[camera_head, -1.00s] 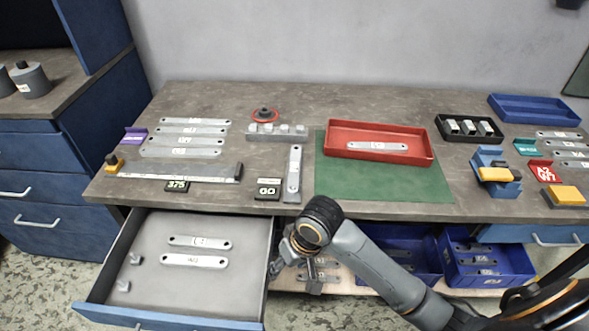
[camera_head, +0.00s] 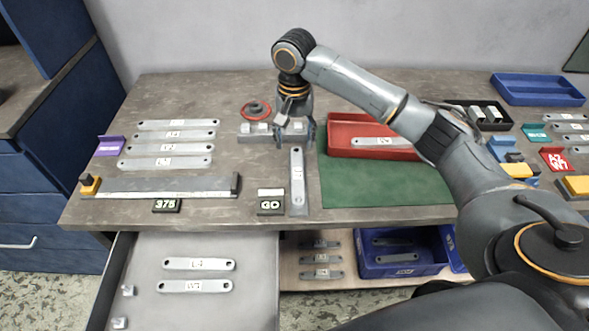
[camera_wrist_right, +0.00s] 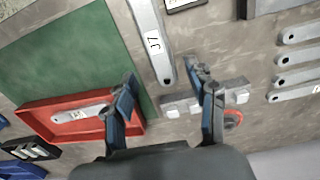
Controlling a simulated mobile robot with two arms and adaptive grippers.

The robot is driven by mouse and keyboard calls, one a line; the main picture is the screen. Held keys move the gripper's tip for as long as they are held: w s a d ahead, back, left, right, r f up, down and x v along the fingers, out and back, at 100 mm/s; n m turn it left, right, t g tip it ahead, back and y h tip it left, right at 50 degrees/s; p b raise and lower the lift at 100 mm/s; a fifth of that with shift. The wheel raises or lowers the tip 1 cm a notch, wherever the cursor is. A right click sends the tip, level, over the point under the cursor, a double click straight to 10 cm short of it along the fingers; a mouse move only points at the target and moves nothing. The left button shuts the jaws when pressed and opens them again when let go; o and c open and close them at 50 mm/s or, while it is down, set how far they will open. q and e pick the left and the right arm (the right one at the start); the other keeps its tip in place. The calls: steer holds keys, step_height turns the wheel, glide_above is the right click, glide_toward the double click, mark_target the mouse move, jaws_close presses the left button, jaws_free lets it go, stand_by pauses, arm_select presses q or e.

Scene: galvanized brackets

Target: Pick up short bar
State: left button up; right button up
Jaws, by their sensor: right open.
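My right gripper (camera_head: 295,138) is open and empty above the table, near the far end of a grey labelled bar (camera_head: 297,178) lying lengthwise. In the right wrist view this bar (camera_wrist_right: 150,35) has one end between and beyond the open fingertips (camera_wrist_right: 163,78), and it is not gripped. Another labelled bar (camera_head: 375,142) lies in the red tray (camera_head: 345,122). Two more bars (camera_head: 199,264) lie in the open drawer (camera_head: 245,310). I cannot tell which one is the short bar. My left gripper is not in view.
A grey block with pale tops (camera_head: 255,140) stands close to the gripper, with a red ring (camera_head: 256,112) behind it. Several bars (camera_head: 170,149) lie at the left beside a ruler-like fixture (camera_head: 160,188). The green mat (camera_head: 370,185) is clear in front of the tray.

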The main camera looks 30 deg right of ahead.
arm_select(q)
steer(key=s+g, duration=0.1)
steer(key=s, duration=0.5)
arm_select(e)
glide_above(297, 172)
steer(key=f, duration=0.4)
steer(key=shift+w+a+f, duration=0.15)
steer(key=shift+w+f, duration=0.1)
steer(key=shift+f, duration=0.05)
step_height(297, 172, down, 2)
steer(key=shift+p, duration=0.5)
steer(key=shift+s+d+f+p, duration=0.1)
steer(key=shift+s+f+p, duration=0.05)
steer(key=shift+f, duration=0.45)
steer(key=shift+s+d+f+p, duration=0.1)
steer(key=shift+s+f+p, duration=0.05)
steer(key=shift+f, duration=1.15)
steer(key=c, duration=0.5)
jaws_close()
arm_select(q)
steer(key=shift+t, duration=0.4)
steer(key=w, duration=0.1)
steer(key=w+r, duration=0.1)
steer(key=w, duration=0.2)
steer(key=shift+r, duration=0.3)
arm_select(e)
steer(key=shift+w+r, duration=0.1)
